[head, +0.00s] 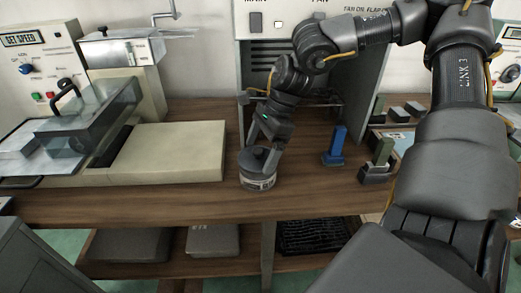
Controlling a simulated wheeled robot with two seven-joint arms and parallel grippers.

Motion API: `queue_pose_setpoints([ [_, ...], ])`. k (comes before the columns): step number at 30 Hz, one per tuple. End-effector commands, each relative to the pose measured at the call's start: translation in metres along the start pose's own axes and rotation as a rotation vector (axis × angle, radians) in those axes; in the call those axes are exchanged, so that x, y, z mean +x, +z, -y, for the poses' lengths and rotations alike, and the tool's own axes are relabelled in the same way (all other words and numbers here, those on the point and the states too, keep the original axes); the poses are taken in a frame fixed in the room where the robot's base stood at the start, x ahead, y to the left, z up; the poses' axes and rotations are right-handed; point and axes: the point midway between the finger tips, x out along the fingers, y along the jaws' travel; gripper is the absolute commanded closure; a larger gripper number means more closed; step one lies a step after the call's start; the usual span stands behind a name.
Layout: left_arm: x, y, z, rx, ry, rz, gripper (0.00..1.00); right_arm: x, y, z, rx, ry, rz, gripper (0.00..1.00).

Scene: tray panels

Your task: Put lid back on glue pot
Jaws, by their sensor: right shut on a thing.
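The glue pot (259,182) is a small round pot with a pale label, upright on the wooden bench near its front edge. A dark grey lid (255,160) is at the top of the pot. It looks level and over the pot's mouth, but I cannot tell whether it is fully seated. My right gripper (263,150) reaches down from above and is shut on the lid. The fingertips partly hide the lid's top. My left gripper is not in view.
A cream machine bed (170,150) with a clear guard (88,112) stands left of the pot. A blue upright block (335,145) and a green piece in a dark holder (376,172) stand to the right. Bare bench (305,185) lies between.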

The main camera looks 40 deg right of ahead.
Motion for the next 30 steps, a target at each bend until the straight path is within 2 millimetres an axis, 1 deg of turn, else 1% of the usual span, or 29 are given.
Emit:
queue_pose_setpoints([
  [10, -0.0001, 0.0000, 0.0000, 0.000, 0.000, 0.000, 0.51, -0.0002, 0.0002, 0.0000, 0.000, 0.000, 0.000, 0.27],
  [11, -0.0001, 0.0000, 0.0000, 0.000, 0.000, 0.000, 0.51, -0.0002, 0.0002, 0.0000, 0.000, 0.000, 0.000, 0.04],
  [12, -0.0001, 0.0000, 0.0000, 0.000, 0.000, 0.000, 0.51, -0.0002, 0.0002, -0.0001, 0.000, 0.000, 0.000, 0.00],
  [23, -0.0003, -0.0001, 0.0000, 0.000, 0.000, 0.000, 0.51, -0.0005, 0.0003, -0.0001, 0.000, 0.001, 0.000, 0.00],
  [30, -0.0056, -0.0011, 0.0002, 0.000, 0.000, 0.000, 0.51, -0.0096, 0.0042, 0.0000, -0.001, 0.000, 0.000, 0.00],
])
